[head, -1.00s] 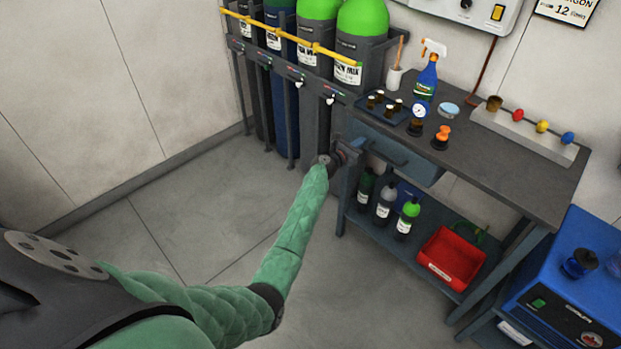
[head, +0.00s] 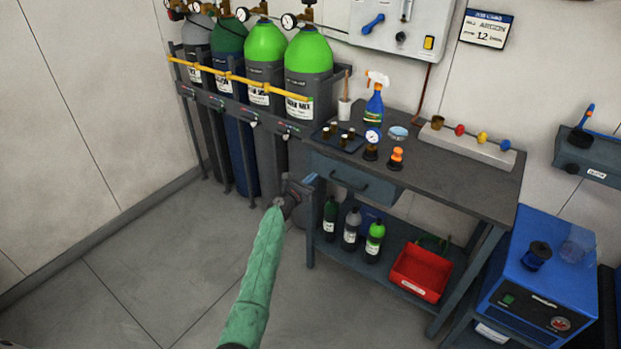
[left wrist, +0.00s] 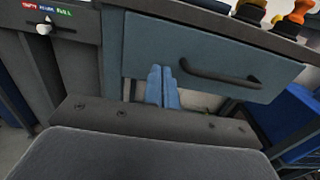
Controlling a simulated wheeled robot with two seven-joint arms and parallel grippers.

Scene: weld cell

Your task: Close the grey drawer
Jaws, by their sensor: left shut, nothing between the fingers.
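The grey drawer (head: 385,191) sits under the left part of the dark workbench top, with a blue-grey front and a dark bar handle (head: 349,185). I cannot tell how far its front stands out from the bench edge. My left gripper (head: 311,180) is shut and empty, near the drawer's left end. In the left wrist view, the closed blue-grey fingertips (left wrist: 164,75) overlap the lower drawer front (left wrist: 225,75), left of the handle (left wrist: 222,76). Whether they touch it is unclear. My right gripper is out of view.
A blue machine (head: 535,285) is at right. Open floor lies left.

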